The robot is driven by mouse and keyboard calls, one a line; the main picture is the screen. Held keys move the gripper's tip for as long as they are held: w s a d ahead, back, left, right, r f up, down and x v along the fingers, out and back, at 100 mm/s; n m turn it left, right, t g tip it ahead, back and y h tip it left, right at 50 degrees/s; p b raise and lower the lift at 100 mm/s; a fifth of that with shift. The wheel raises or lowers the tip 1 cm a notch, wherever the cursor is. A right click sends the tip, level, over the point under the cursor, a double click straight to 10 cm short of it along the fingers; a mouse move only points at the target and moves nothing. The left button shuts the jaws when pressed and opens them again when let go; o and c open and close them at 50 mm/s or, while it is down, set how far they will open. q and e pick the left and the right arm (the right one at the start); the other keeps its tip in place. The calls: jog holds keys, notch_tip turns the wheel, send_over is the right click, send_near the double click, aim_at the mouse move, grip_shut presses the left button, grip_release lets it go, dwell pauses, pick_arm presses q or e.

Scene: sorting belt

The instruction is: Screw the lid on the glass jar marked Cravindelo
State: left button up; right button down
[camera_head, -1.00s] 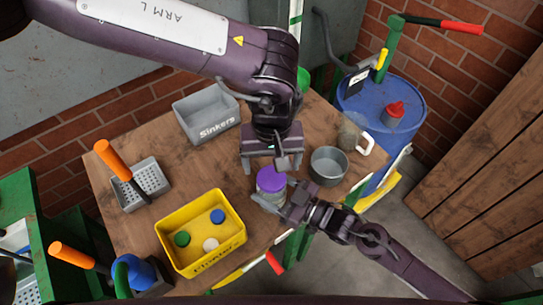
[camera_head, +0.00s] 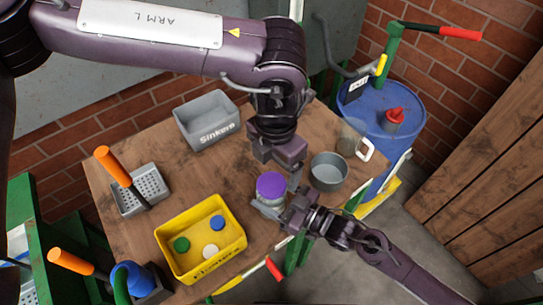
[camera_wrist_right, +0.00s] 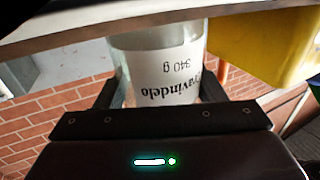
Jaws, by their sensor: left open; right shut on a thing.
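The glass jar (camera_head: 268,207) stands at the front right of the wooden table with a purple lid (camera_head: 271,184) on its mouth. I cannot tell how tight the lid is. In the right wrist view the jar (camera_wrist_right: 158,68) shows its label, partly cut off and upside down, reading "ravindelo" and "340 g". My right gripper (camera_head: 283,207) is shut on the jar's body from the right. My left gripper (camera_head: 279,168) is open above and just behind the lid, its fingers turned at a slant. It looks clear of the lid.
A yellow bin (camera_head: 176,262) holds blue, green and white lids at front left. A grey "Sinkers" bin (camera_head: 213,132) is at the back. A perforated metal box (camera_head: 152,187) is at left.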

aim_at(271, 184)
pick_arm(q)
jog(key=n, duration=0.4)
jog(key=shift+a+r+n, duration=0.1)
jog(key=shift+r+n, duration=0.05)
jog(key=shift+n, duration=0.25)
jog(key=n, duration=0.4)
jog(key=shift+a+r+n, duration=0.1)
jog(key=shift+r+n, duration=0.1)
jog(key=shift+n, duration=0.1)
jog(key=n, duration=0.7)
jog(key=shift+w+a+r, duration=0.15)
jog(key=shift+a+r, duration=0.1)
jog(key=shift+r, duration=0.1)
jog(key=shift+f, duration=4.05)
jog(key=c, duration=1.1)
